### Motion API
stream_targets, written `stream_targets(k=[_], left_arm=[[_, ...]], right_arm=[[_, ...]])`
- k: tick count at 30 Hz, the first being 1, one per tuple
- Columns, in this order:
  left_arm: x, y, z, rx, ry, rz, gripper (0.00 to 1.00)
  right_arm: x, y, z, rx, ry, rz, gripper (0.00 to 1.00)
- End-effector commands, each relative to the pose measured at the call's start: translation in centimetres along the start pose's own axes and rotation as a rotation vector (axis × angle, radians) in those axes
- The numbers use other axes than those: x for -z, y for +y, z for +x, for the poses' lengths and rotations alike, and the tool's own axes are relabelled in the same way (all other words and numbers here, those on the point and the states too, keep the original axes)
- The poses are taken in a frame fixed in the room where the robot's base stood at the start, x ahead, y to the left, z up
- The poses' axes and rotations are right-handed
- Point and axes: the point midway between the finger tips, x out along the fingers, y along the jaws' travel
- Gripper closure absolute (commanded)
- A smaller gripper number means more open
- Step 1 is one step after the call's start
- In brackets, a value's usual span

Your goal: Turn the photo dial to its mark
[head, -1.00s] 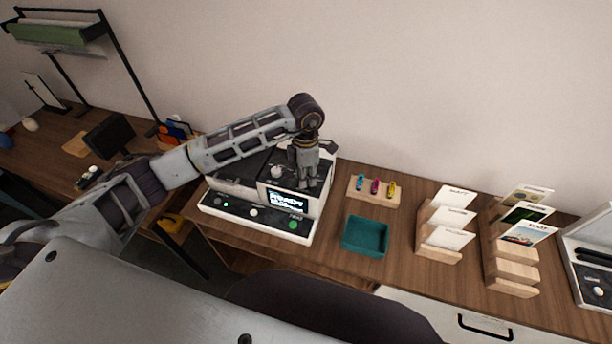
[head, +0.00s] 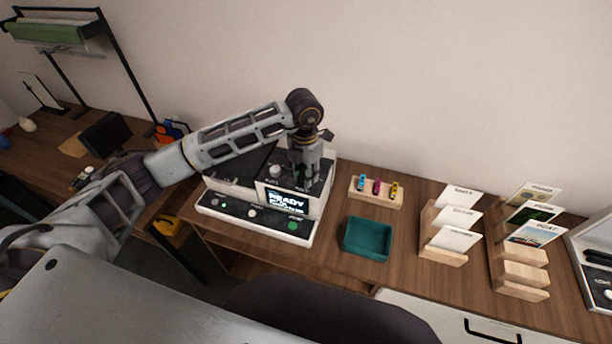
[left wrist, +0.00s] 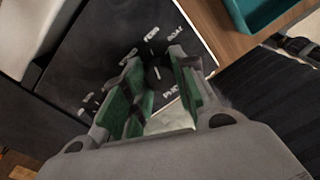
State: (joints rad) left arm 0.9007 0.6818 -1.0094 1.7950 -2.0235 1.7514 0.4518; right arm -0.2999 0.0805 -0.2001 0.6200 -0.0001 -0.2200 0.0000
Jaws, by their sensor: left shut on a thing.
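A white and black printer (head: 245,218) stands on the wooden table, with a lit screen (head: 288,200) that shows "READY". My left gripper (head: 303,180) points down onto the dark top panel at the printer's right side. In the left wrist view its green-padded fingers (left wrist: 157,92) are shut around the dark photo dial (left wrist: 155,74). A pale line shows on the dial. My right gripper is not in view.
A second, light knob (head: 275,172) sits left of the gripper on the printer. To the right are a teal tray (head: 366,254), a wooden block with coloured pieces (head: 360,197), and card holders (head: 442,255). A wall stands close behind.

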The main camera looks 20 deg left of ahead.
Motion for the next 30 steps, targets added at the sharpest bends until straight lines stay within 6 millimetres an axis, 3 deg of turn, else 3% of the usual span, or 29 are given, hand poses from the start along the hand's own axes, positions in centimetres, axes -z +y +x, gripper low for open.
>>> stream_targets(k=[17,18,22,30], left_arm=[[-0.03,0.04,-0.07,-0.001,-0.002,-0.038,0.97],[-0.03,0.04,-0.07,-0.001,-0.002,-0.038,0.69],[-0.02,0.03,-0.06,-0.001,-0.002,-0.037,0.52],[0.0,0.01,-0.03,0.0,-0.001,-0.037,0.5]], right_arm=[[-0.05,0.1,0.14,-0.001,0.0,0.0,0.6],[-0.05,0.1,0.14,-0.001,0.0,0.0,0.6],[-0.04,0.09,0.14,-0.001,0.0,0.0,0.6],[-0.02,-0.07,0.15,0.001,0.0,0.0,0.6]])
